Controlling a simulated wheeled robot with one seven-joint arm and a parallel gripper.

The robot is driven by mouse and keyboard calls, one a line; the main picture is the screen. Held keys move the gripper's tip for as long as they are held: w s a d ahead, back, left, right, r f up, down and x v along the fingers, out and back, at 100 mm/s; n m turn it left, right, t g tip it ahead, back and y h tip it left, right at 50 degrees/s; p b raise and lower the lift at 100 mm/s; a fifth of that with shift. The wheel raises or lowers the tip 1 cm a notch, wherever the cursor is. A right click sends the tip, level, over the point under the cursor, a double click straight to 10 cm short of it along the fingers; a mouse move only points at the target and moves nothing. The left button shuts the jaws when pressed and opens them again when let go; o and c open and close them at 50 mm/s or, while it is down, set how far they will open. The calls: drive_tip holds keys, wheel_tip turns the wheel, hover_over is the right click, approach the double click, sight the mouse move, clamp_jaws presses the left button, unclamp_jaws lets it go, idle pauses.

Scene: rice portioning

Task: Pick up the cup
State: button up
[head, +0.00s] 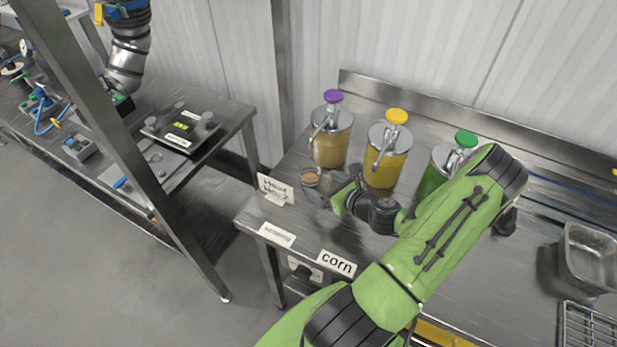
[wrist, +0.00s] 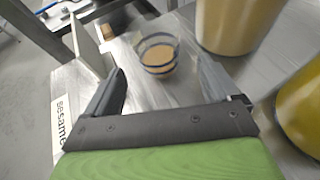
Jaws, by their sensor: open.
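The cup (head: 311,177) is a small clear cup with light brown content. It stands on the steel table (head: 340,236) near the left end, just in front of the purple-topped dispenser (head: 331,135). In the wrist view the cup (wrist: 158,54) is upright, with a dark blue band, ahead of the fingertips and roughly between their lines. My gripper (wrist: 162,78) is open and empty, its two dark fingers apart. In the head view my gripper (head: 331,191) is low over the table, just right of the cup, partly hidden by my wrist.
Dispensers with a yellow top (head: 388,152) and a green top (head: 446,170) stand right of the purple one. A handwritten sign (head: 275,189) stands at the left edge. Labels reading "corn" (head: 337,263) and "sesame" (wrist: 62,118) mark the front edge. A metal pan (head: 588,257) lies far right.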

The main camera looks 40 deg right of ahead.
sight(305, 166)
drive_tip(key=x, duration=0.7)
drive_tip(key=shift+a, duration=0.15)
drive_tip(key=shift+r, duration=0.1)
drive_tip(key=shift+c, duration=1.2)
drive_tip(key=c, duration=1)
drive_tip(key=shift+o, duration=0.2)
drive_tip(key=shift+r+p, duration=0.45)
drive_tip(key=shift+r, duration=1.45)
drive_tip(key=s, duration=0.6)
drive_tip(key=s+b, duration=0.1)
drive_tip(key=s, duration=0.5)
drive_tip(key=s+a, duration=0.1)
drive_tip(key=s, duration=0.5)
drive_tip(key=shift+f, duration=0.15)
